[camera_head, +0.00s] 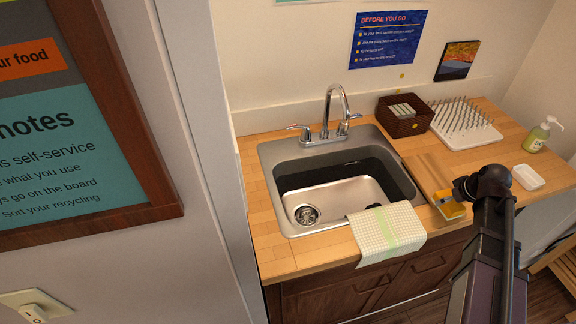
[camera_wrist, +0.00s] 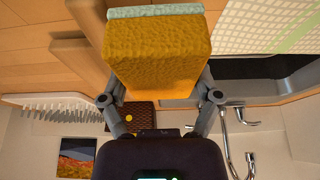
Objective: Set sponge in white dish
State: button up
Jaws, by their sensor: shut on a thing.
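The sponge (camera_wrist: 157,52) is yellow with a pale blue-green layer and fills the middle of the wrist view. My gripper (camera_wrist: 160,92) is shut on it, one finger at each side. In the head view the sponge (camera_head: 452,209) shows at the end of my arm, over the counter's front edge near the wooden board. The white dish (camera_head: 528,177) is a small, shallow dish on the counter to the right of my gripper (camera_head: 458,197). It looks empty and is apart from the sponge. I do not see the dish in the wrist view.
A sink (camera_head: 335,180) with a faucet (camera_head: 338,112) lies left of my arm. A checked towel (camera_head: 387,233) hangs over the front edge. A wooden board (camera_head: 430,176), woven basket (camera_head: 404,122), white drying rack (camera_head: 466,130) and soap bottle (camera_head: 538,138) also stand on the counter.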

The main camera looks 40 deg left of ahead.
aim_at(456, 212)
jog(key=s+d, duration=0.1)
jog(key=s+d+f, duration=0.1)
jog(key=s, duration=0.1)
jog(key=shift+s+d+f+b, duration=0.15)
jog(key=shift+f+b, duration=0.05)
jog(key=shift+b, duration=0.2)
